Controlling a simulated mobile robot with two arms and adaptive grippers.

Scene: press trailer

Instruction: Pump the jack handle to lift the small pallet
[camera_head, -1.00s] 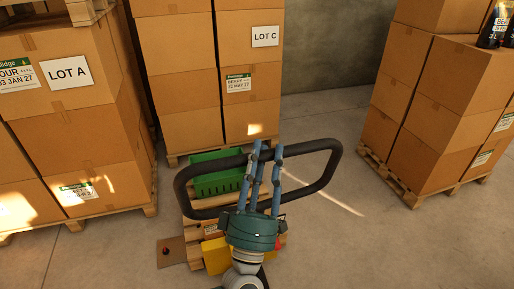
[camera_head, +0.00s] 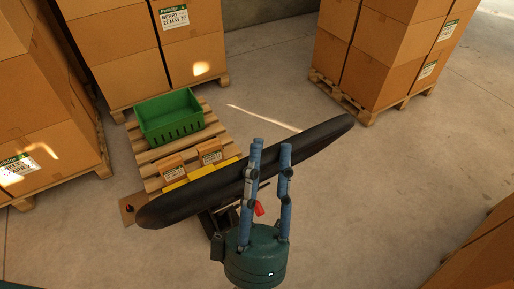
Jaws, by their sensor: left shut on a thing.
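The small pallet (camera_head: 142,157) is wooden and slatted. A green crate (camera_head: 168,118) and small cartons (camera_head: 211,152) sit on it. The jack's yellow part (camera_head: 188,178) shows at the pallet's near end, partly behind the handle. The black jack handle (camera_head: 190,196) shows nearly edge-on as a thick slanting bar across the middle. My left gripper (camera_head: 270,147) has its blue fingers around the handle and is shut on it. A small red lever (camera_head: 259,209) shows between the fingers. How high the pallet stands is hard to tell. My right gripper is out of view.
Carton stacks on pallets stand at the left (camera_head: 45,110), back (camera_head: 130,45) and right (camera_head: 385,45). Another carton stack (camera_head: 490,250) is at the lower right. Bare concrete floor (camera_head: 370,190) lies open to the right of the handle.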

